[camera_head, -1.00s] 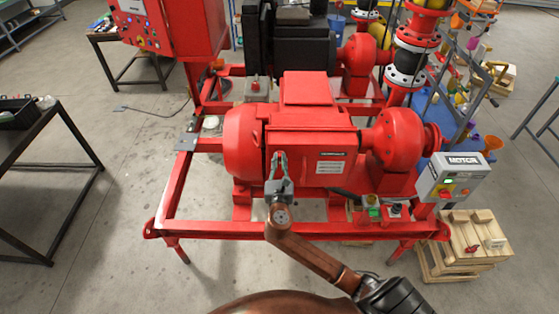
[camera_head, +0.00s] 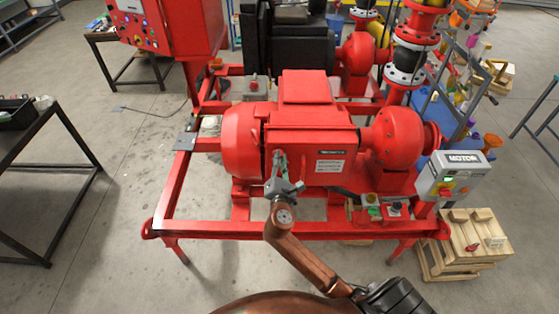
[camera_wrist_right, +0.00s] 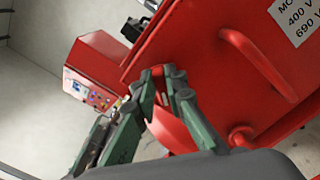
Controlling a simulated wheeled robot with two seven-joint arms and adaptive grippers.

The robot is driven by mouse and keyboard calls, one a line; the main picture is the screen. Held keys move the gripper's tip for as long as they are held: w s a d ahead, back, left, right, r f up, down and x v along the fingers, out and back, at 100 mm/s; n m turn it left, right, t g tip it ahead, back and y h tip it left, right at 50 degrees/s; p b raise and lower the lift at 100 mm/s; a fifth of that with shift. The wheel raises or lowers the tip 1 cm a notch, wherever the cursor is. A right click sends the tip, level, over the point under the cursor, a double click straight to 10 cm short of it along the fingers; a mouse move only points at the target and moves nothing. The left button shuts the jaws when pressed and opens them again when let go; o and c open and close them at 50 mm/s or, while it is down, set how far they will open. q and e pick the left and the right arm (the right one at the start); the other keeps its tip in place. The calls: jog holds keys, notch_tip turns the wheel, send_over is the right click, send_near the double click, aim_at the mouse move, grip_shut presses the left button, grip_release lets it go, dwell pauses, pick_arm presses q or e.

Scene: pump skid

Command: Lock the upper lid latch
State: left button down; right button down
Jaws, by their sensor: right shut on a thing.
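The red lid (camera_head: 318,166) is the front cover of the box on the near red motor, with a white label. In the right wrist view the lid (camera_wrist_right: 200,40) fills the upper right, with a red bar handle (camera_wrist_right: 258,62). My right gripper (camera_head: 279,157) is at the lid's left edge. In the right wrist view its fingertips (camera_wrist_right: 167,74) are shut around a small red piece (camera_wrist_right: 157,70) at the lid's edge, apparently the upper latch. The fingers hide most of it, so I cannot tell its angle. My left gripper is not in view.
The red skid frame (camera_head: 215,228) runs below the motor. A grey motor switch box (camera_head: 448,176) and a wooden crate (camera_head: 462,246) stand at the right. A red control cabinet (camera_head: 170,30) is at the upper left. The floor at the left is open.

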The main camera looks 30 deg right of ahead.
jog(key=m+b, duration=0.1)
jog(key=m, duration=0.2)
jog(key=m+b, duration=0.1)
jog(key=m, duration=0.3)
jog(key=f+m+b, duration=0.1)
jog(key=m+b, duration=0.1)
jog(key=m, duration=0.1)
jog(key=shift+s+d, duration=0.15)
jog(key=shift+m, duration=0.4)
jog(key=c, duration=2)
grip_release()
jog(key=shift+o, duration=0.2)
jog(key=shift+s, duration=0.1)
jog(key=v, duration=0.7)
jog(key=shift+a, duration=0.2)
